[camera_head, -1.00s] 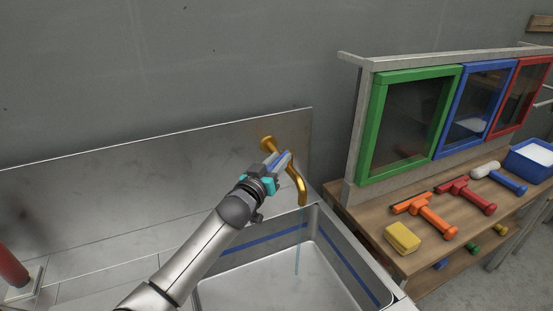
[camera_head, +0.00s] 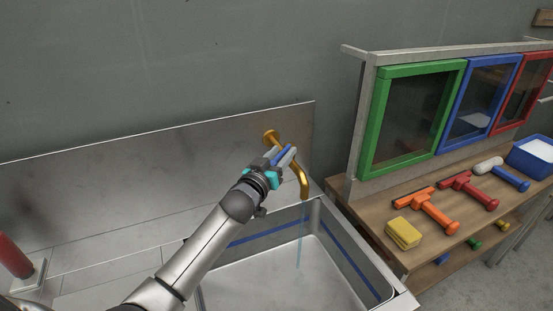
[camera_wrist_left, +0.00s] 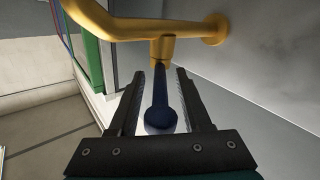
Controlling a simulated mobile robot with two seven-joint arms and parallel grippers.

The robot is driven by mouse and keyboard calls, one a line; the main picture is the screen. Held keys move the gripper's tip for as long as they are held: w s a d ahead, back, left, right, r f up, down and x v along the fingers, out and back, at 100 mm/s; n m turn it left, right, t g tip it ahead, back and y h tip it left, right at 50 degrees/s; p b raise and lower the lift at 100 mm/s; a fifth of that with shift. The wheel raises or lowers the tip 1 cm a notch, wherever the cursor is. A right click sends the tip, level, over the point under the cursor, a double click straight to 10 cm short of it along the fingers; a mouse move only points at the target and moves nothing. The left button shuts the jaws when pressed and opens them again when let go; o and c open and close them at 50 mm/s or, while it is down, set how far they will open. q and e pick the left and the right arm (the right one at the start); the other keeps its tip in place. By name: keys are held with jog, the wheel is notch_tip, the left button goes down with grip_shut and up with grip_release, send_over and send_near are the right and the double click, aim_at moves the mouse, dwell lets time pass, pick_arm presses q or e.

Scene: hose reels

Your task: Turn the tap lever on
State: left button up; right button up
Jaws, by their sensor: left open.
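The brass tap (camera_head: 303,180) comes out of the metal backsplash and its spout bends down over the sink. It also shows in the left wrist view (camera_wrist_left: 120,27). Its blue lever (camera_wrist_left: 160,100) hangs from the tap body, with a round knob at its end. My left gripper (camera_head: 286,154) is at the tap. In the left wrist view its open fingers (camera_wrist_left: 171,85) stand on either side of the lever, which seems closer to the left finger; contact is unclear. A thin bluish stream (camera_head: 299,240) runs down below the spout. My right gripper is not in view.
The sink basin (camera_head: 270,275) lies below my arm. At right, a wooden bench (camera_head: 385,205) holds a yellow sponge (camera_head: 403,232), orange and red squeegees, a roller and a blue tub (camera_head: 533,158). Framed panes stand behind. A red-handled object (camera_head: 14,257) stands at far left.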

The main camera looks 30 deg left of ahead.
pick_arm(q)
jog(key=s, duration=1.5)
jog(key=shift+d+p, duration=0.2)
jog(key=shift+p, duration=0.15)
jog(key=shift+s+f, duration=0.1)
jog(key=shift+s, duration=0.05)
